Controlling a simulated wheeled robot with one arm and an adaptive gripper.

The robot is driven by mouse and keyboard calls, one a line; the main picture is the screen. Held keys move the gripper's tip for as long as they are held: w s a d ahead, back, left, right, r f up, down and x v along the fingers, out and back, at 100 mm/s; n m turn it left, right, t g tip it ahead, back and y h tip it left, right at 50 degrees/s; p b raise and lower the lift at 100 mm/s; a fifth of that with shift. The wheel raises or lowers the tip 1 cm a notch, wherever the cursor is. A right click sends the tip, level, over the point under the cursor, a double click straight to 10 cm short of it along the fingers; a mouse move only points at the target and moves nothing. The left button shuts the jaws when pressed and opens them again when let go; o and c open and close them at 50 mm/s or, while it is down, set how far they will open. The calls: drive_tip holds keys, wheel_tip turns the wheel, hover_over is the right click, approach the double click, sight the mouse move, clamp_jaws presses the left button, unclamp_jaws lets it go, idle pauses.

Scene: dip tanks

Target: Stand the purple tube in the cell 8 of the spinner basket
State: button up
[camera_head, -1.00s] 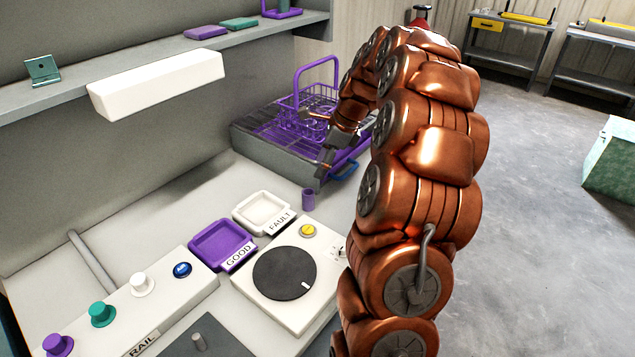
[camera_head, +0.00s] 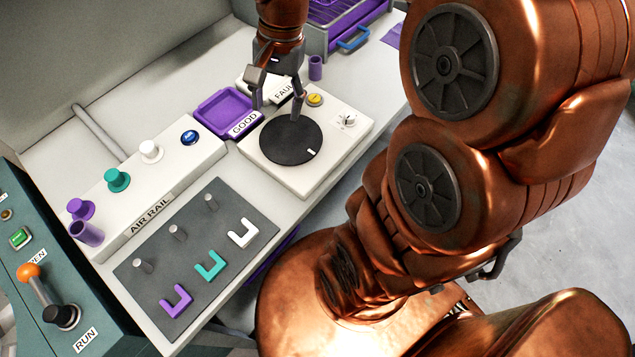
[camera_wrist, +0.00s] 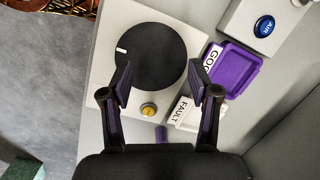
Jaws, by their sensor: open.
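A purple tube (camera_head: 316,67) stands upright on the bench behind the turntable, beside the FAULT tray; it also shows in the wrist view (camera_wrist: 161,133). A second purple tube (camera_head: 87,233) with an open top is at the near left end of the air rail, by the purple knob. My gripper (camera_head: 278,108) is open and empty, fingers pointing down above the turntable and apart from both tubes. In the wrist view its fingers (camera_wrist: 162,90) spread over the dark disc's edge. The spinner basket and its cell 8 are not visible now.
The dark turntable disc (camera_head: 290,141) is on a white box. A purple GOOD tray (camera_head: 224,112) and white FAULT tray (camera_head: 262,86) lie behind it. A grey peg plate (camera_head: 196,250) with coloured U-shapes is in front. The AIR RAIL box (camera_head: 160,190) runs left. A grated drainer (camera_head: 345,25) is at the back.

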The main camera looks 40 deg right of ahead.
drive_tip(key=s+a+f+n+h, duration=0.1)
drive_tip(key=s+a+n, duration=0.1)
drive_tip(key=s+n, duration=0.3)
drive_tip(key=s+a+f+n+g+h, duration=0.1)
drive_tip(key=s+n, duration=0.4)
drive_tip(key=s, duration=0.6)
drive_tip(key=shift+a+f, duration=0.35)
drive_tip(key=shift+f, duration=0.25)
drive_tip(key=shift+o, duration=0.4)
drive_tip(key=shift+s+f, duration=0.1)
drive_tip(key=shift+s, duration=0.2)
drive_tip(key=w+r+m, duration=0.2)
drive_tip(key=w+r, duration=0.1)
drive_tip(key=w, duration=0.8)
drive_tip(key=m+t+y+b, duration=0.1)
drive_tip(key=m+b, duration=0.1)
drive_tip(key=m, duration=1.3)
hover_over(315, 61)
drive_tip(key=s, duration=0.1)
wheel_tip(315, 61, down, 5)
drive_tip(key=shift+a+f+p, duration=0.2)
drive_tip(key=shift+f+p, duration=0.65)
drive_tip(key=shift+f, duration=1.05)
drive_tip(key=shift+a+f+p, duration=0.2)
drive_tip(key=shift+f+p, duration=0.6)
drive_tip(key=shift+f, duration=1.05)
clamp_jaws()
